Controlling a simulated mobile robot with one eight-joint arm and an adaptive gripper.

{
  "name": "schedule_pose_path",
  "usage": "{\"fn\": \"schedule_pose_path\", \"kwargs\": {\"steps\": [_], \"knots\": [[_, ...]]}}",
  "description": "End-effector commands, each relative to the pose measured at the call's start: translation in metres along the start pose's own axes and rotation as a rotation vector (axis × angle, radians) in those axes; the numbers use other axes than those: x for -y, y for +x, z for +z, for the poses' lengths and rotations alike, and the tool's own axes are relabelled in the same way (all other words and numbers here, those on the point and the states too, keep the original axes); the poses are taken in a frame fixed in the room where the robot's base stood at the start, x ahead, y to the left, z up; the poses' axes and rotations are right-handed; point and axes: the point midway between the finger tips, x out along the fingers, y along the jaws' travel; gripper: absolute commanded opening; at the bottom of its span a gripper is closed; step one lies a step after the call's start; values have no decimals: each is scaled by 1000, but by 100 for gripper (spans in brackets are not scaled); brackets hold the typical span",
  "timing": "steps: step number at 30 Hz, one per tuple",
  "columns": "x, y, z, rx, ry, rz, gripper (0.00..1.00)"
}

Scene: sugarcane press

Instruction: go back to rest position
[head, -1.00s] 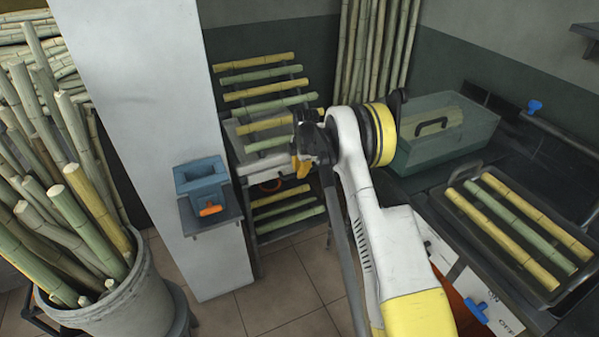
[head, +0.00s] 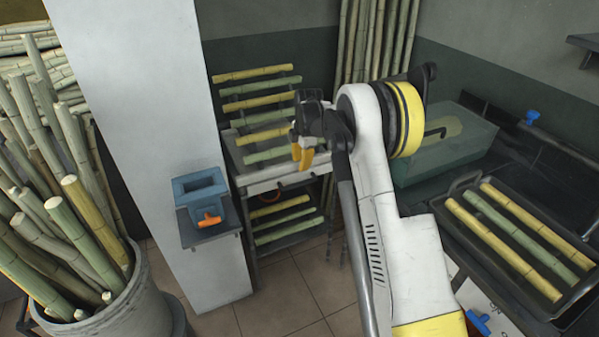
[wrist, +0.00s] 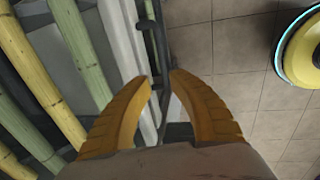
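My gripper (head: 303,158) hangs in front of the cane rack in the head view, with its yellow fingers pointing down. In the wrist view, the two fingers of my gripper (wrist: 161,76) are apart, with nothing between their tips. Below and left of them in that view are rack canes (wrist: 42,80) and a grey rail. My white and yellow arm is bent across the middle of the head view and hides part of the rack and counter.
The cane rack (head: 245,155) stands behind my gripper. A blue box (head: 200,187) sits on a small wall shelf to the left. A bucket of canes (head: 125,310) is at far left. A tray (head: 455,235) with 3 canes and a clear bin (head: 445,160) are right. Tiled floor (head: 300,290) is open.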

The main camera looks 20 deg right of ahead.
Motion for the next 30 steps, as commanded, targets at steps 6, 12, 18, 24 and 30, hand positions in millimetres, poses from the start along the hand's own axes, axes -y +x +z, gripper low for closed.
{"fn": "schedule_pose_path", "kwargs": {"steps": [6, 12, 18, 24, 30], "knots": [[0, -9, 0, 0, 0, 0, 23], [0, -9, 0, 0, 0, 0, 23], [0, -10, -1, 0, 3, 1, 23], [11, -57, -18, 6, 120, 32, 23], [53, -146, -55, 1, 402, 107, 23]]}}
